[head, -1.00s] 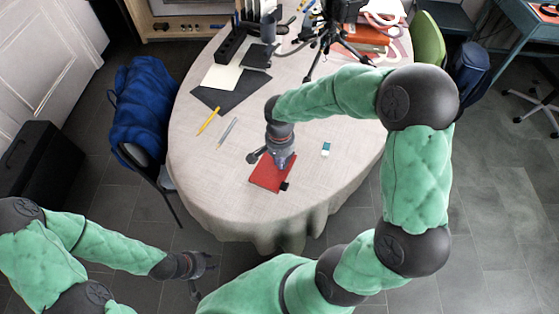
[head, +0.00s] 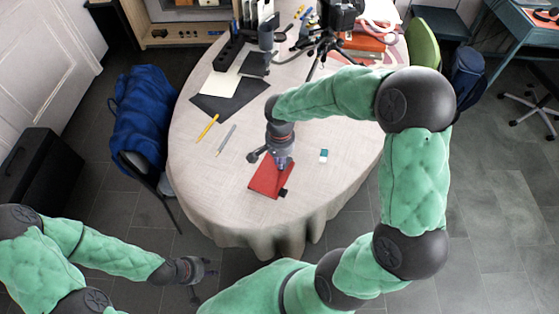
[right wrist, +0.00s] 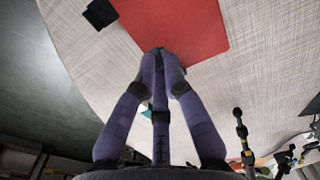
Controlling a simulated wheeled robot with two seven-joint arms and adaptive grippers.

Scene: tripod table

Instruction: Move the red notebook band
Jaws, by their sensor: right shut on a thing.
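In the right wrist view the red notebook (right wrist: 178,25) fills the top middle. A small black piece (head: 284,193) shows at its front right corner, and also in the wrist view (right wrist: 98,13). I cannot make out a separate red band. My right gripper (head: 282,166) points down at the notebook. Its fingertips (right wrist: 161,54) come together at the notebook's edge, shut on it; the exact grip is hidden. My left gripper (head: 198,272) hangs away from the table, low in the head view.
A white and teal eraser (head: 324,155) lies right of the notebook. A yellow pencil (head: 208,128) and a grey pen (head: 227,139) lie to the left. A black tripod (head: 325,44) stands farther back. A chair with a blue jacket (head: 145,115) stands at the left.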

